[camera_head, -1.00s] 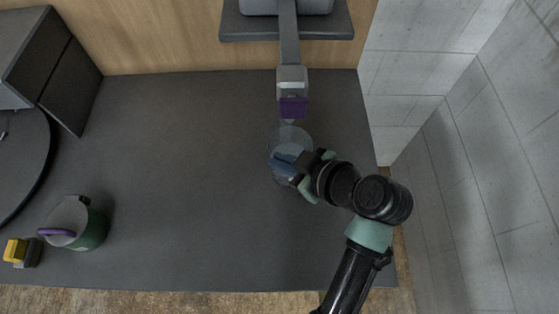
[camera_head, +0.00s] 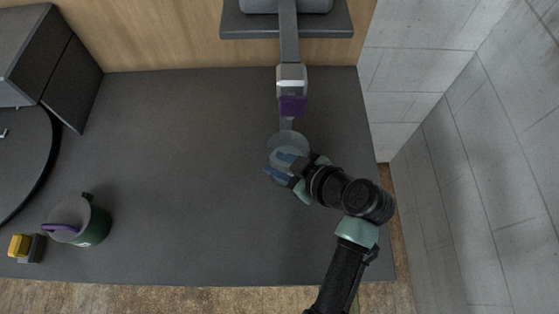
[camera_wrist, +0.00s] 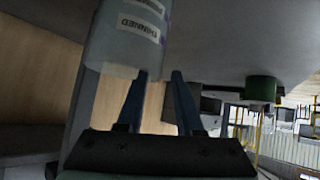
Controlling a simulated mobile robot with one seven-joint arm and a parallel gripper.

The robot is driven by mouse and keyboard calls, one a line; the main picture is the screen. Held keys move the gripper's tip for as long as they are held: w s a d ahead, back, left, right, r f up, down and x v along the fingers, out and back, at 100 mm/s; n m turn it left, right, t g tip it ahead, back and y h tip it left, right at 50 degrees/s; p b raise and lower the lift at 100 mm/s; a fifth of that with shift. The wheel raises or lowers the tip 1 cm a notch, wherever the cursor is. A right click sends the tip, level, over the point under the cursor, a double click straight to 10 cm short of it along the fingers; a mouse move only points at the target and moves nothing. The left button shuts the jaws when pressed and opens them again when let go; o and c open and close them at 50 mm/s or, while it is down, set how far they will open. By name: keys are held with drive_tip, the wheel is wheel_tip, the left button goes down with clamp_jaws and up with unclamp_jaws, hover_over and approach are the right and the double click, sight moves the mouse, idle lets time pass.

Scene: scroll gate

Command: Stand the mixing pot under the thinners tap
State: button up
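A clear, pale cylindrical pot (camera_head: 290,141) stands on the dark bench just below and in front of the tap nozzle (camera_head: 287,124). In the wrist view the pot (camera_wrist: 122,40) appears upside down and bears white labels that seem to read "THINNED". The tap has a purple block (camera_head: 292,106) at the end of a grey arm. My gripper (camera_head: 280,166) is at the pot's near side. In the wrist view its two blue fingers (camera_wrist: 161,76) stand apart with nothing between them, and the pot is beyond and left of them. Whether a finger touches the pot is unclear.
A green can (camera_head: 93,226) with a purple handle stands at the bench's near left, beside a yellow and grey block (camera_head: 27,247). A round dark turntable (camera_head: 20,160) is at the far left. A grey block wall (camera_head: 460,150) bounds the right. The bench middle is clear.

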drive_tip(key=b+v, duration=0.1)
drive_tip(key=v, duration=1.1)
drive_tip(key=w+a+r+m+t+h, duration=0.1)
drive_tip(key=w+r+m+t+h, duration=0.35)
drive_tip(key=r, duration=0.85)
drive_tip(key=w+r+m+t+h, duration=0.15)
drive_tip(key=w+r+t, duration=0.35)
drive_tip(key=w+r, duration=0.65)
drive_tip(key=s+a+r+m+t, duration=0.1)
drive_tip(key=s+a+r+t, duration=0.1)
drive_tip(key=r, duration=0.7)
drive_tip(key=s+a+r+m+t+h, duration=0.1)
drive_tip(key=s+a+r+m+t, duration=0.1)
drive_tip(key=s+r+t, duration=0.3)
drive_tip(key=s+a+r+m+t, duration=0.1)
drive_tip(key=s+r, duration=0.4)
drive_tip(key=r, duration=0.8)
drive_tip(key=shift+s+a+r+t, duration=0.25)
drive_tip(key=shift+a+t, duration=0.45)
drive_tip(key=shift+t, duration=0.55)
drive_tip(key=shift+o, duration=0.3)
drive_tip(key=shift+f, duration=0.1)
